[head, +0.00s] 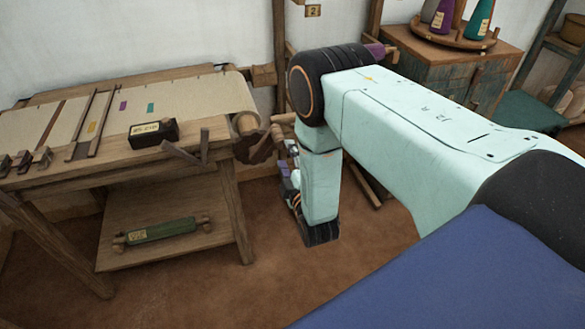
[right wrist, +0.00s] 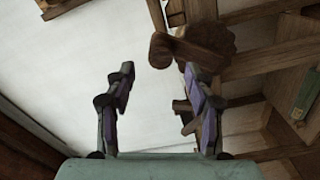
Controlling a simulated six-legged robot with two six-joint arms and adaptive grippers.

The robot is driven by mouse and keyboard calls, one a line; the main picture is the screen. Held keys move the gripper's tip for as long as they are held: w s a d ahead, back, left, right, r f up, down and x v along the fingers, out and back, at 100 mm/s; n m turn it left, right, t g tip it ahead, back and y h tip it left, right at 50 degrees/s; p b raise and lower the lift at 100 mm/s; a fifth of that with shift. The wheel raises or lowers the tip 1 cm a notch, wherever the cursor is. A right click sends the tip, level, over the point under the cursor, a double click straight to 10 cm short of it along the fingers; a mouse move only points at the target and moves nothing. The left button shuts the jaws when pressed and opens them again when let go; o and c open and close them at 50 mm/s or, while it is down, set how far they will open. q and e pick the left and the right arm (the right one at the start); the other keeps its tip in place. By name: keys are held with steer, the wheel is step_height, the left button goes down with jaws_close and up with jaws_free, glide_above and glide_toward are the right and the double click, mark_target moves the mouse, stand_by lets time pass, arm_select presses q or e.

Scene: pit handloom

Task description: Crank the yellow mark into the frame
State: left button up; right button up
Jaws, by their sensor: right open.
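The pale cloth (head: 190,95) lies over the loom top. The small yellow mark (head: 92,127) is on it, between two wooden crossbars (head: 107,122), close to the right one. Purple and teal marks lie farther right. A dark brown wooden crank wheel (head: 252,149) sits at the loom's right end; it also shows in the right wrist view (right wrist: 210,44), with a rounded handle part (right wrist: 160,50). My right gripper (right wrist: 157,70) is open and empty, its fingers below the wheel in that view. My left gripper is out of view.
A black labelled box (head: 153,134) stands on the loom's front edge. A green roll (head: 160,231) lies on the lower shelf. A wooden cabinet (head: 440,80) with bobbins stands at the back right. The floor right of the loom is partly bare.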

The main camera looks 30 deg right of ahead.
steer(key=shift+v, duration=2.3)
steer(key=s+a+f+m+g+y+b, duration=0.1)
steer(key=s+a+f+m+g+y, duration=0.2)
steer(key=s+f+m+g, duration=0.85)
steer(key=s+a+f+g+b, duration=0.2)
steer(key=s+g, duration=0.1)
steer(key=s, duration=0.8)
steer(key=s+a+f+g+y+b, duration=0.1)
steer(key=s+a+f+g+b, duration=0.1)
steer(key=s, duration=0.9)
steer(key=shift+s+f+g, duration=0.15)
steer(key=shift+s+g, duration=0.1)
steer(key=shift+g, duration=0.2)
